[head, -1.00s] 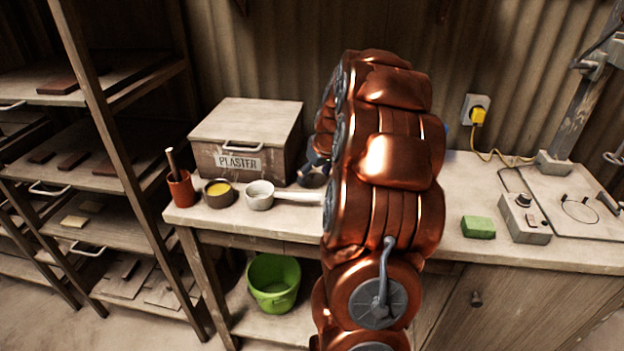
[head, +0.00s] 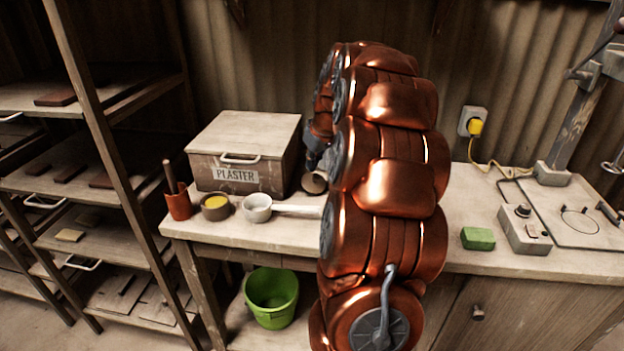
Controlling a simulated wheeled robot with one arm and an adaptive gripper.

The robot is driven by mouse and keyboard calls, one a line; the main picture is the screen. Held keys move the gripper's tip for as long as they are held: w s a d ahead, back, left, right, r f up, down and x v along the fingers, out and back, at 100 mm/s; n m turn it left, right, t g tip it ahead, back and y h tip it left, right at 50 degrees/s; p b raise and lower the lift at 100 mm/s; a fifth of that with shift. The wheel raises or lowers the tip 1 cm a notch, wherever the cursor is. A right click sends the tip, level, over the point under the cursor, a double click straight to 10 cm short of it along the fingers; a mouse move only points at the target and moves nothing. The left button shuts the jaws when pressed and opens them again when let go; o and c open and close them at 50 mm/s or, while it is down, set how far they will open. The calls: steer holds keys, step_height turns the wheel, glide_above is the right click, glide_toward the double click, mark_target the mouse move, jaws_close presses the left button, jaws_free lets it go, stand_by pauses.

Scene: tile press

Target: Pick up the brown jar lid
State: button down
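My copper-coloured arm stands across the middle of the head view and hides much of the table behind it. My gripper (head: 315,160) shows only in part, as a dark piece at the arm's left edge, pointing down. Right below it is a small round brown thing with a pale face (head: 314,183), partly hidden by my arm; it looks like the brown jar lid, but I cannot be sure. It seems to touch or nearly touch the gripper. The fingers are too hidden to tell whether they are open or shut on it.
A plaster box (head: 244,153) stands left of the gripper. In front are a red pot with a stick (head: 178,204), a bowl of yellow stuff (head: 216,207) and a white ladle (head: 258,208). A green block (head: 478,238) and a control box (head: 524,230) are at right.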

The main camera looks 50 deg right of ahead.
steer(key=shift+r, duration=1.15)
steer(key=shift+c, duration=1.9)
jaws_free()
